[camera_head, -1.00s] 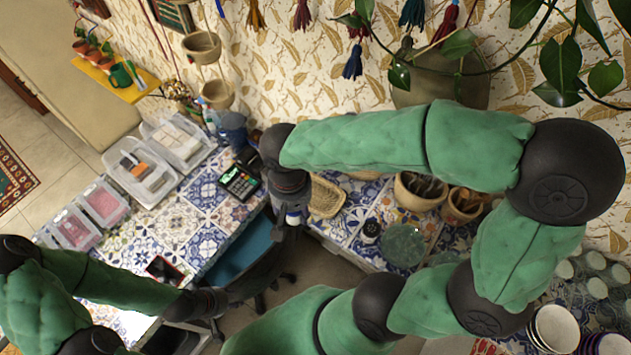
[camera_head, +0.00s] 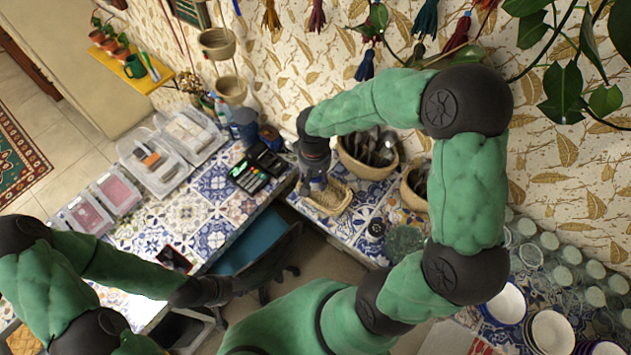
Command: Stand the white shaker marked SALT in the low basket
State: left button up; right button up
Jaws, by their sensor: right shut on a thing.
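The low basket (camera_head: 337,208) is a woven tan tray on the blue-and-white tiled counter, in the middle of the head view. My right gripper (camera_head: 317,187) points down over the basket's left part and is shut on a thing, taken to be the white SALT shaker. The wrist and fingers hide nearly all of it, so I cannot read its marking or tell whether it touches the basket floor. My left gripper (camera_head: 218,292) is low at the left, in front of the chair, far from the basket; its fingers are too dark to read.
A dark-topped jar (camera_head: 375,228) and a green glass plate (camera_head: 404,240) stand right of the basket. A woven bowl of cutlery (camera_head: 368,155) is close behind it. A card terminal (camera_head: 249,175) and clear bins (camera_head: 155,160) are on the left counter.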

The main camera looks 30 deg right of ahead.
aim_at(315, 184)
jog(key=shift+w+d+f, duration=0.15)
jog(key=shift+f, duration=0.15)
notch_tip(315, 184, down, 3)
jog(key=shift+r+p, duration=0.1)
jog(key=shift+p, duration=0.45)
jog(key=shift+w, duration=0.1)
jog(key=shift+f, duration=0.2)
jog(key=shift+f, duration=0.1)
jog(key=o, duration=0.9)
jog(key=shift+o, duration=0.2)
